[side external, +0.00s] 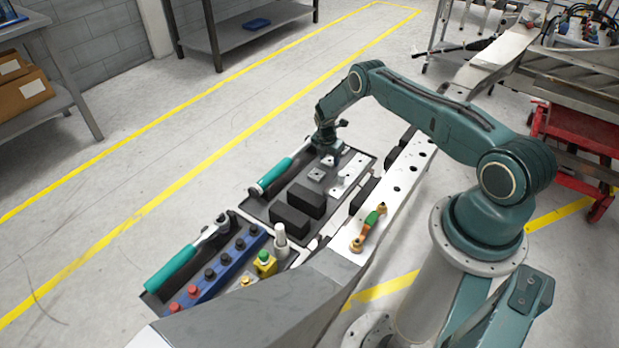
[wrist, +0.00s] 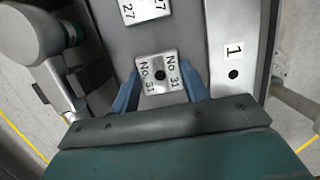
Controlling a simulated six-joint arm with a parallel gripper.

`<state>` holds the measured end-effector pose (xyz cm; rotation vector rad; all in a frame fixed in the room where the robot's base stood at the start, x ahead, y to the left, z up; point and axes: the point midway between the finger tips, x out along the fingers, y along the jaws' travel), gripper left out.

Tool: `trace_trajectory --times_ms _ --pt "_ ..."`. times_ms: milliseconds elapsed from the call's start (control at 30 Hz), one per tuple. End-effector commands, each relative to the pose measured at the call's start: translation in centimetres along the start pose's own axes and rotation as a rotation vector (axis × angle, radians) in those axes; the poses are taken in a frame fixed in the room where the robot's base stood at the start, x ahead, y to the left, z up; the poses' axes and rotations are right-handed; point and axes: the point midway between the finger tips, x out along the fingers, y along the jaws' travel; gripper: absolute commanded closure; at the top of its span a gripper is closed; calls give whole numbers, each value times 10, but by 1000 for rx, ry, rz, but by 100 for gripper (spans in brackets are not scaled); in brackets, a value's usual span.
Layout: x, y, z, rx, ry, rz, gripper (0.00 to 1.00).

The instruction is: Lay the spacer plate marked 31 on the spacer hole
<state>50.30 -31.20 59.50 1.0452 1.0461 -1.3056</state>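The spacer plate marked 31 (wrist: 151,86) is a small pale square with a dark central hole and "No 31" printed on two sides. It appears to lie flat on the grey tray surface (wrist: 183,30). In the wrist view the two blue fingers of my gripper (wrist: 161,75) stand apart on either side of it. I see no clear contact. In the side external view my gripper (side external: 326,146) is low over the far part of the dark tray (side external: 258,207), by the pale plates. I cannot tell which hole is the spacer hole.
A plate marked 27 (wrist: 146,10) lies beyond plate 31. A pale strip (wrist: 232,115) with a label 1 and a hole runs along the right. Black blocks (side external: 306,200), a teal-handled tool (side external: 274,173) and the long pale chassis rail (side external: 398,178) with holes are close by.

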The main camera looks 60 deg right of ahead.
Motion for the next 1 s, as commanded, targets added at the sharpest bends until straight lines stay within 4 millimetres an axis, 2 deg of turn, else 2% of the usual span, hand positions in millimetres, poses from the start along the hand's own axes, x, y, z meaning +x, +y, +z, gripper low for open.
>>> trace_trajectory --times_ms 267,1000 --pt "-4 1 1 0 -1 2 91" --pt "-44 1 11 1 -2 3 91"
